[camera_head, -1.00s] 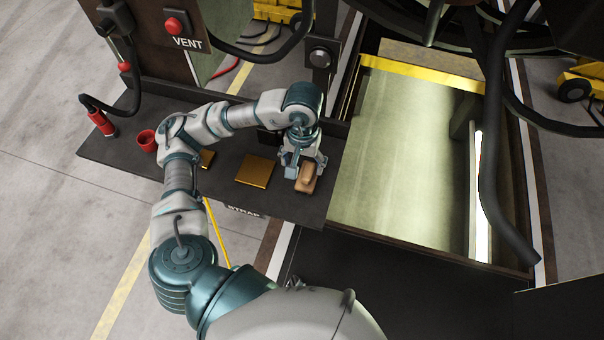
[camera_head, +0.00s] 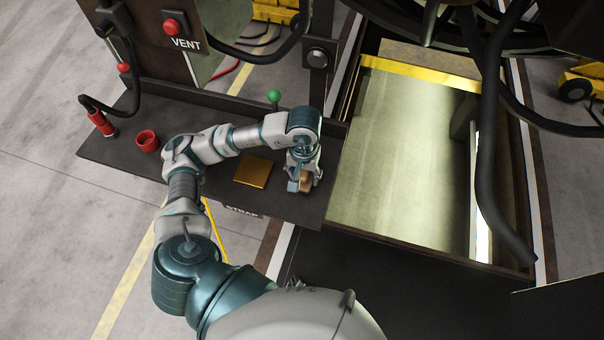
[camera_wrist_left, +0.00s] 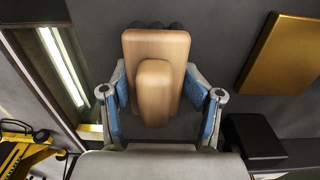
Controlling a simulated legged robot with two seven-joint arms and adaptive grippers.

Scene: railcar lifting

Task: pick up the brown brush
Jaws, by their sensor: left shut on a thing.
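The brown brush (camera_wrist_left: 155,48) is a tan block with a raised rounded handle, and it fills the middle of the left wrist view. My left gripper (camera_wrist_left: 160,98) has its two blue-padded fingers closed on either side of it. In the head view, my left gripper (camera_head: 303,183) points down over the right end of the dark shelf, with part of the brush (camera_head: 306,184) showing between its fingers. I cannot tell whether the brush touches the shelf. My right gripper does not show.
The dark shelf (camera_head: 225,203) holds a gold plate (camera_head: 253,171) left of the gripper, a red cup (camera_head: 147,141) and a red cylinder (camera_head: 101,123). A green knob (camera_head: 273,97) stands behind my arm. An open bay with a pale floor (camera_head: 400,150) lies to the right.

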